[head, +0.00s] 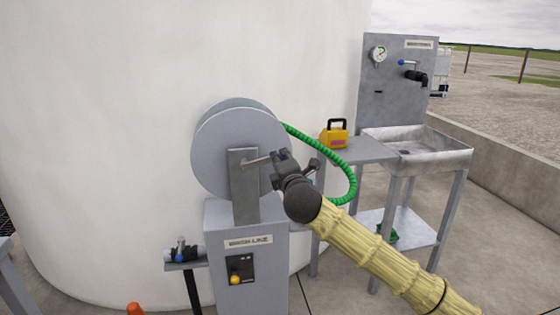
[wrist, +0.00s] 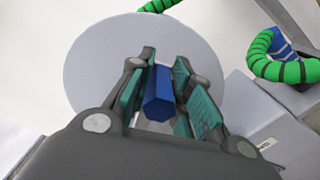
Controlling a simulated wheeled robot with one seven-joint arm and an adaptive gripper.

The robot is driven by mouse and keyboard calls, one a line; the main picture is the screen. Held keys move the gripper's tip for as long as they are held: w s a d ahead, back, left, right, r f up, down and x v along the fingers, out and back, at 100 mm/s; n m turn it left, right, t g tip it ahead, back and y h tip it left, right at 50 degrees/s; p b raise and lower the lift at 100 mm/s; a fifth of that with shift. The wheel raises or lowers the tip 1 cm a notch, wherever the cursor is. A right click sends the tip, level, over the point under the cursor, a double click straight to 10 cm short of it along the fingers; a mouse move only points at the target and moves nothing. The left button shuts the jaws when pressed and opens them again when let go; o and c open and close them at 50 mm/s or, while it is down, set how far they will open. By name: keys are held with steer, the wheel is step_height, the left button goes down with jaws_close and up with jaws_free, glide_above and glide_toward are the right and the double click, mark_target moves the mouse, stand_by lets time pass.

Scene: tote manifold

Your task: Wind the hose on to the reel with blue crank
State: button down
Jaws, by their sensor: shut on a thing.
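The reel (head: 228,160) is a grey disc drum on a grey cabinet labelled "WASH LINE" (head: 247,260). Its round face fills the middle of the wrist view (wrist: 95,65). A crank arm (head: 257,161) runs from the reel's centre toward my gripper (head: 283,163). In the wrist view my gripper's teal-padded fingers stand on both sides of the blue crank handle (wrist: 157,95), and they are shut on it. In the head view my gripper hides the handle. The green hose (head: 343,168) leaves the reel's top right and curves down behind my arm; it also shows in the wrist view (wrist: 285,70).
A yellow box (head: 334,135) with a black handle stands on a grey side table (head: 365,150). A metal sink (head: 425,155) with a gauge panel (head: 395,85) is at right. A large white tank (head: 100,110) stands behind.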

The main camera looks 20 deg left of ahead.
steer(key=c, duration=1.3)
jaws_free()
steer(key=shift+f, duration=0.75)
steer(key=shift+c, duration=0.2)
steer(key=shift+o, duration=0.4)
steer(key=shift+d+r, duration=0.1)
steer(key=shift+d, duration=0.05)
steer(key=shift+s+r, duration=0.1)
steer(key=shift+r, duration=0.15)
steer(key=v, duration=1.2)
